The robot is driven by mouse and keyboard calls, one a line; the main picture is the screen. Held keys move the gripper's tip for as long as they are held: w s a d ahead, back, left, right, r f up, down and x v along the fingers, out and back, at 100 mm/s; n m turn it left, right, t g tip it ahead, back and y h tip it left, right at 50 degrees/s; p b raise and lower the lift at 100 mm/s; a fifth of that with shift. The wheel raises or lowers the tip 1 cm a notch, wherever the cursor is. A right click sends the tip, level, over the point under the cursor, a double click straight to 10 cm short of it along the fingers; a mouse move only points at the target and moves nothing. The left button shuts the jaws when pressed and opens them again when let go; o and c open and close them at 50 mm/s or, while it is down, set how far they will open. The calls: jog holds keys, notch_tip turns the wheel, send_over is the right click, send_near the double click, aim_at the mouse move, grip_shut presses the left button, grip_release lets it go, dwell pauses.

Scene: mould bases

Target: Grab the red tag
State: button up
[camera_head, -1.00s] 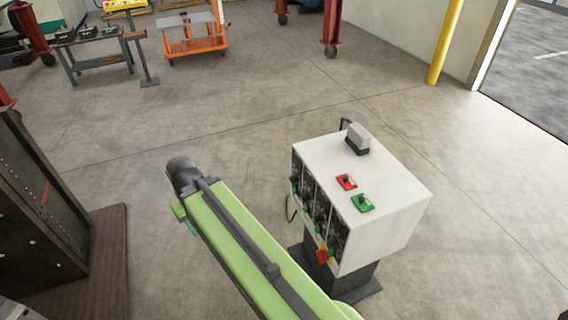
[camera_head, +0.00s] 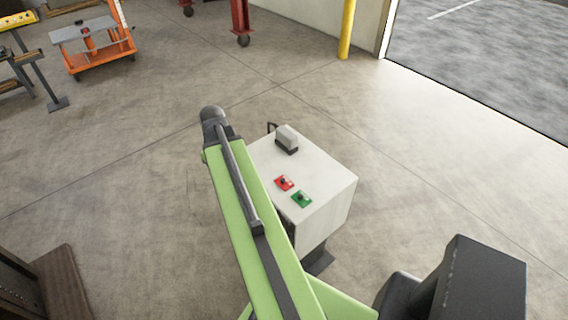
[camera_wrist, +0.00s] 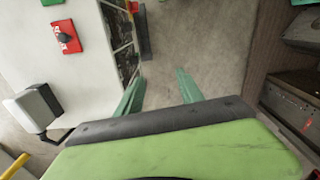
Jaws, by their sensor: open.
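A white control cabinet (camera_head: 322,190) stands in the head view. A red square plate with a black knob (camera_head: 284,183) is on its top, beside a green one (camera_head: 301,199). In the wrist view the red plate (camera_wrist: 66,37) lies upper left of my gripper (camera_wrist: 160,76). A small red-orange piece (camera_wrist: 134,6), perhaps the tag, shows at the top edge of the wrist view by the cabinet's dark front panel; my arm hides that front in the head view. My gripper's two green fingers are apart and empty, over floor beside the cabinet.
A grey box with a dark base (camera_head: 287,139) stands on the cabinet top; it is also near my gripper in the wrist view (camera_wrist: 36,106). A dark machine (camera_wrist: 295,100) is at right there. Open floor (camera_head: 140,150) lies left of the cabinet in the head view.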

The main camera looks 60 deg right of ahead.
jog(key=s+d+r+m+p, duration=0.1)
jog(key=s+d+r+p, duration=0.6)
jog(key=s+d, duration=0.8)
jog(key=b, duration=1.4)
send_over(283, 179)
jog(key=f, duration=1.1)
jog(key=shift+s+a+f, duration=0.15)
jog(key=shift+s+a, duration=0.05)
jog(key=shift+s, duration=0.15)
jog(key=f+b, duration=0.5)
jog(key=shift+w+d+f, duration=0.15)
jog(key=shift+w, duration=0.15)
jog(key=shift+r, duration=0.2)
jog(key=shift+c, duration=0.3)
grip_shut()
